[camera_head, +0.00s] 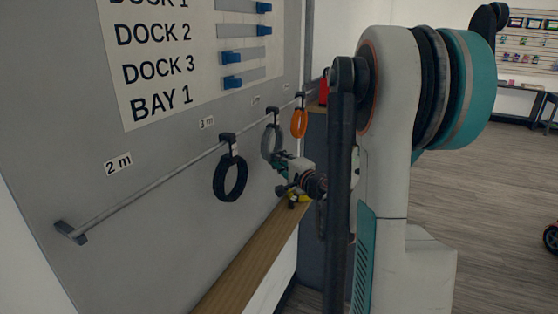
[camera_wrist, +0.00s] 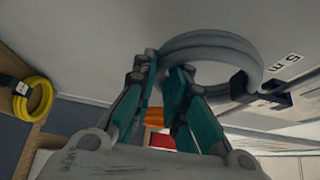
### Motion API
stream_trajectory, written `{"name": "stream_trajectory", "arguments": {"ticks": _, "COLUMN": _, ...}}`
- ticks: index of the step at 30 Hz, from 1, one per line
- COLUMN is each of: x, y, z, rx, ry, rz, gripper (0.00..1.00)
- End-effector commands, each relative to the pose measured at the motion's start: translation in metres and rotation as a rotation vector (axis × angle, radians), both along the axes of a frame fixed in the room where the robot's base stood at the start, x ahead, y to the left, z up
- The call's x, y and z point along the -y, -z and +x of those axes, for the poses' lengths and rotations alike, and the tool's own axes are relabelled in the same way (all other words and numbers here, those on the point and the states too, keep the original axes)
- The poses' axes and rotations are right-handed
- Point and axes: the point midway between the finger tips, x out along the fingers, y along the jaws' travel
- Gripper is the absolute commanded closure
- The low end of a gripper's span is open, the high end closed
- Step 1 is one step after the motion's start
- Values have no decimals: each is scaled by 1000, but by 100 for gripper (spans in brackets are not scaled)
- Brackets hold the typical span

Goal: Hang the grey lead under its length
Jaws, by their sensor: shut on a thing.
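The grey lead (camera_head: 268,142) is a coiled loop with a dark clip at its top, at the wall rail (camera_head: 165,169) between the black and orange leads. In the wrist view the grey coil (camera_wrist: 224,42) fills the upper middle, with a dark strap and hook (camera_wrist: 272,95) at its right beside a "5 m" label (camera_wrist: 283,67). I cannot tell whether the clip bears on the rail. My gripper (camera_head: 281,165) is at the lower part of the coil. In the wrist view its teal fingers (camera_wrist: 167,72) are shut on the coil's near left side.
A black lead (camera_head: 230,178) hangs by the "3 m" label (camera_head: 206,123); an orange lead (camera_head: 299,123) hangs farther along. A yellow lead (camera_wrist: 38,97) lies low at left in the wrist view. A wooden ledge (camera_head: 240,270) runs below the rail. A "2 m" label (camera_head: 118,164) has bare rail under it.

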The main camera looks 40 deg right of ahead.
Motion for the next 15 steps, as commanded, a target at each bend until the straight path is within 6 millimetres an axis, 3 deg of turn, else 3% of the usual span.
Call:
{"name": "stream_trajectory", "arguments": {"ticks": 7, "x": 0, "y": 0, "z": 0, "rx": 0, "ry": 0, "rz": 1, "gripper": 100}}
{"name": "stream_trajectory", "arguments": {"ticks": 8, "x": 0, "y": 0, "z": 0, "rx": 0, "ry": 0, "rz": 1, "gripper": 81}}
{"name": "stream_trajectory", "arguments": {"ticks": 10, "x": 0, "y": 0, "z": 0, "rx": 0, "ry": 0, "rz": 1, "gripper": 65}}
{"name": "stream_trajectory", "arguments": {"ticks": 15, "x": 0, "y": 0, "z": 0, "rx": 0, "ry": 0, "rz": 0, "gripper": 64}}
